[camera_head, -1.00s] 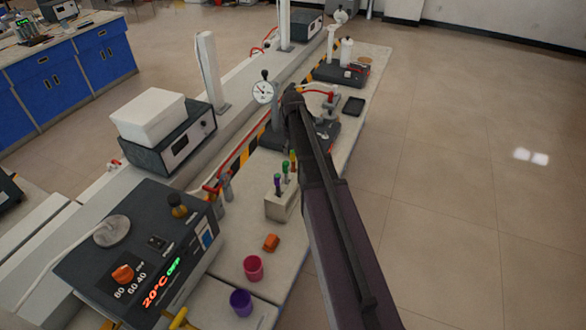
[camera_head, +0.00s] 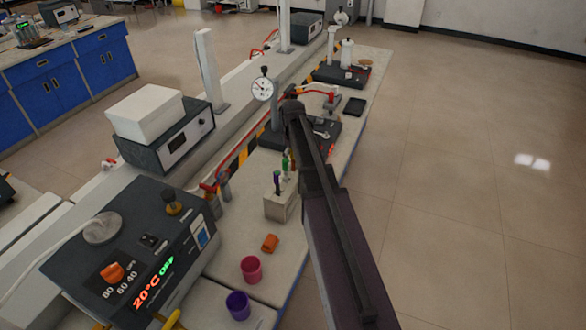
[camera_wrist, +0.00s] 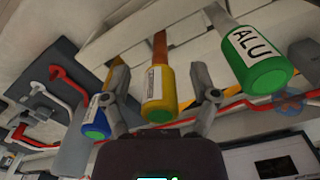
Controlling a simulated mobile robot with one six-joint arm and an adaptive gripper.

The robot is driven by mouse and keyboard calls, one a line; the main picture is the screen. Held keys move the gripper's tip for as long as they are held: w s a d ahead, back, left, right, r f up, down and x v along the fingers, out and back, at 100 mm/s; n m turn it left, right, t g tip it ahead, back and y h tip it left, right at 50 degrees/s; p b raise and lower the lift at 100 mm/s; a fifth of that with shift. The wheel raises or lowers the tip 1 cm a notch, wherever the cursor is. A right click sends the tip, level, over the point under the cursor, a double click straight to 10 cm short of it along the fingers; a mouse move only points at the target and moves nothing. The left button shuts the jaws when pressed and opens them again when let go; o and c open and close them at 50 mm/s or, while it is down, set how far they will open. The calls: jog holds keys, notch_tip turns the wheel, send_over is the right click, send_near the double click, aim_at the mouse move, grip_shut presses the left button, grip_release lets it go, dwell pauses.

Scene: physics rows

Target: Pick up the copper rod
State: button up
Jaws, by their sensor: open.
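In the wrist view the copper rod has a copper-coloured shaft (camera_wrist: 160,47) and a yellow handle with a white label. My gripper (camera_wrist: 160,80) is open, with one finger on each side of the yellow handle; I see gaps on both sides. A green handle marked ALU (camera_wrist: 255,62) is right of the right finger. A blue handle (camera_wrist: 97,122) is partly behind the left finger. In the head view a pale rod block (camera_head: 281,208) holds upright rods with purple and green handles. My arm hides my gripper and the yellow handle there.
A pink cup (camera_head: 251,269), a purple cup (camera_head: 238,305) and a small orange piece (camera_head: 270,243) stand on the bench near the block. A heater unit (camera_head: 130,245) is at the left. A dial gauge (camera_head: 263,89) stands behind. Open floor lies to the right.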

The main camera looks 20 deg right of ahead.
dwell(0.4)
grip_shut()
jog(key=shift+r, duration=0.15)
notch_tip(320, 180, up, 18)
jog(key=p, duration=1.8)
dwell(0.4)
